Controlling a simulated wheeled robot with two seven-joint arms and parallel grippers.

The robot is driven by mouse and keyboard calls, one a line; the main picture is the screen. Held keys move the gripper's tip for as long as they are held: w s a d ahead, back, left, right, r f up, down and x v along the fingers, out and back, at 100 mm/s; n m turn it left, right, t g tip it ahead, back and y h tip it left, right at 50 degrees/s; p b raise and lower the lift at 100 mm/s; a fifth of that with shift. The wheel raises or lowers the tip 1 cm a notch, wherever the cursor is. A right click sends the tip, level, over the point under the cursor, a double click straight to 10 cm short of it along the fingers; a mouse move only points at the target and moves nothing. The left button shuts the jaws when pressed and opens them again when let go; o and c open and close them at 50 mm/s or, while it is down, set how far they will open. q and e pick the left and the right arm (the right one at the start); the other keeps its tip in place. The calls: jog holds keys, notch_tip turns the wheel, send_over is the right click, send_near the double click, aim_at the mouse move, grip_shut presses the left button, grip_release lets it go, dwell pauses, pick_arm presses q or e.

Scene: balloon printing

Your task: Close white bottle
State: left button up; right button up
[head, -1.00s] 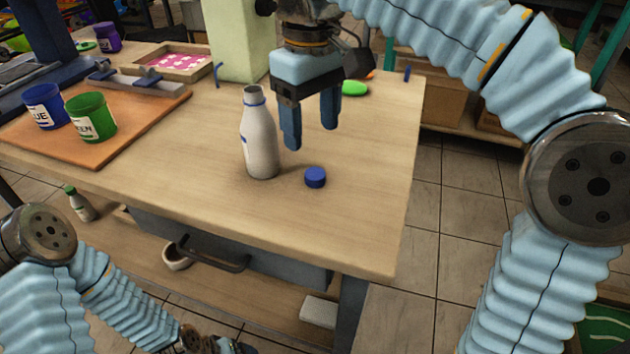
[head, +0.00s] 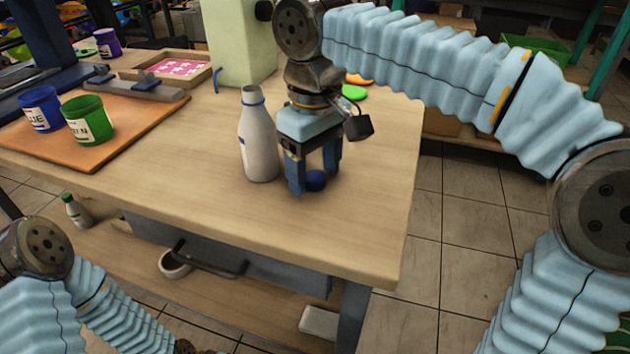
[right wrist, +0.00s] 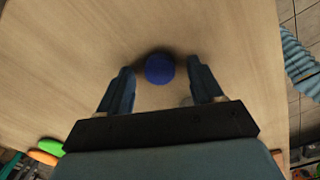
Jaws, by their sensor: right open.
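The white bottle (head: 259,140) stands upright on the wooden table with no cap on its neck. The blue cap (head: 316,181) lies on the table just right of the bottle. My right gripper (head: 313,183) is open and low over the table, pointing down, with its fingers at the cap. In the right wrist view, the cap (right wrist: 159,69) shows between and slightly beyond the fingertips (right wrist: 160,72), with a gap on each side. My left arm is at the lower left of the head view, but its gripper is out of view.
An orange board (head: 110,135) holds a blue cup (head: 42,108) and a green cup (head: 88,119) at the left. A pale green column (head: 238,45) stands behind the bottle. The table's front right area is clear.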

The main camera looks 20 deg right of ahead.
aim_at(312, 176)
dwell(0.3)
jog(key=c, duration=1.1)
jog(key=shift+r, duration=0.5)
notch_tip(312, 176, up, 3)
jog(key=shift+a+f+p, duration=0.15)
jog(key=shift+f+p, duration=0.05)
jog(key=shift+p, duration=0.45)
jog(key=shift+s+a+r+p, duration=0.6)
jog(key=shift+a+r, duration=0.95)
jog(key=shift+a, duration=0.65)
jog(key=shift+s+a+r+p, duration=0.45)
jog(key=shift+a+r+p, duration=0.3)
jog(key=shift+a+r, duration=1.15)
jog(key=shift+s+a+r+p, duration=0.6)
jog(key=shift+a+r, duration=0.6)
jog(key=shift+a, duration=1.35)
jog(key=shift+w, duration=0.1)
